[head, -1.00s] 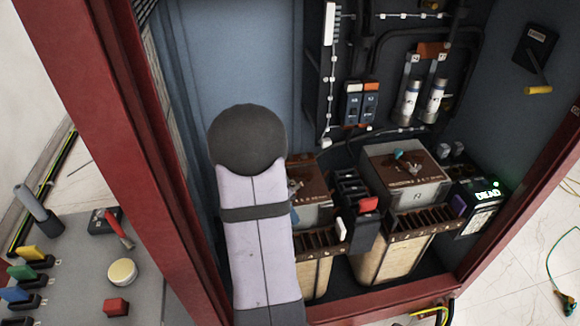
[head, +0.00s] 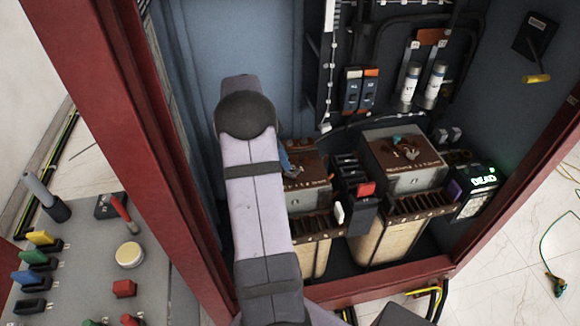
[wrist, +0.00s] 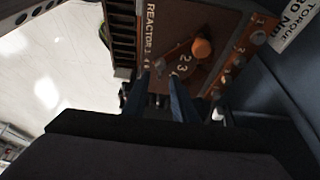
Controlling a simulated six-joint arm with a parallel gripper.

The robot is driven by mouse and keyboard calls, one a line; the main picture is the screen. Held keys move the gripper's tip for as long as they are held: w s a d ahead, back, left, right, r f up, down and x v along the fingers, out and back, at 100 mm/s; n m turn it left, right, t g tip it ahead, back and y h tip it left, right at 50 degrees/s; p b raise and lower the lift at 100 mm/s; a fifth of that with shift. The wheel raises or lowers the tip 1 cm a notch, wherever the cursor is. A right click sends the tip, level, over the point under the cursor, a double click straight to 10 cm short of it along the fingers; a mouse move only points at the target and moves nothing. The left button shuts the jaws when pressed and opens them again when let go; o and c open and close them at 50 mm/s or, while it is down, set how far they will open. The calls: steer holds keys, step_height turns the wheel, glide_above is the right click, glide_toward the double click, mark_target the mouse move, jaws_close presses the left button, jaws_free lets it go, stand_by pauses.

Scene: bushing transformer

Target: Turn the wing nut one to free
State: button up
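My gripper (wrist: 160,78) points at the brown top plate (wrist: 172,25) of the left unit, lettered "REACTOR 1", in the wrist view. Its two dark blue fingers are apart, with a gap between them. A small metal fitting (wrist: 158,68) shows just beyond the fingertips; I cannot tell whether it is the wing nut or whether the fingers touch it. An orange round cap (wrist: 202,48) sits right of it near the numbers. In the head view my arm covers much of the left unit (head: 308,196); one blue finger shows beside it.
A second unit (head: 415,180) with a teal piece (head: 399,140) on top stands to the right. The cabinet's red frame (head: 160,150) and blue-grey back wall (head: 200,40) surround the work area.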

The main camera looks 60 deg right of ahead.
mark_target(292, 173)
steer(key=shift+p+x, duration=0.8)
steer(key=shift+x, duration=1.95)
jaws_close()
